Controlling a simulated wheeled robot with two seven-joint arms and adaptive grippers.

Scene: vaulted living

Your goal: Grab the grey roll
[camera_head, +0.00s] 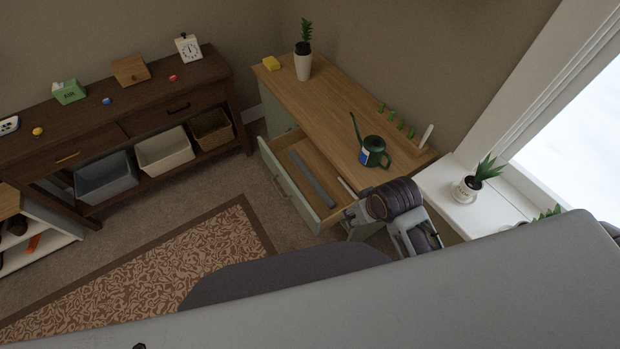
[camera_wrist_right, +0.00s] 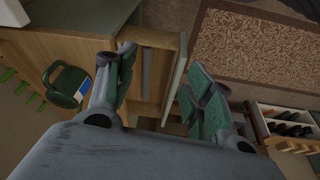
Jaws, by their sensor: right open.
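The grey roll (camera_head: 312,180) is a long thin bar lying lengthwise in the open drawer (camera_head: 288,195) of the wooden-topped cabinet. In the right wrist view part of the grey roll (camera_wrist_right: 148,72) shows between my fingers, beyond them and nearer the left finger. My right gripper (camera_head: 347,208) is at the near end of the drawer in the head view. Its fingers are wide apart and empty in the right wrist view (camera_wrist_right: 158,70). It appears apart from the roll. My left gripper is in neither view.
A green watering can (camera_head: 373,152) stands on the cabinet top (camera_head: 325,112) close to my right arm. A potted plant (camera_head: 303,62) and yellow sponge (camera_head: 271,63) are at its far end. A white ledge with a plant (camera_head: 467,189) is right. Patterned rug (camera_head: 190,262) lies left.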

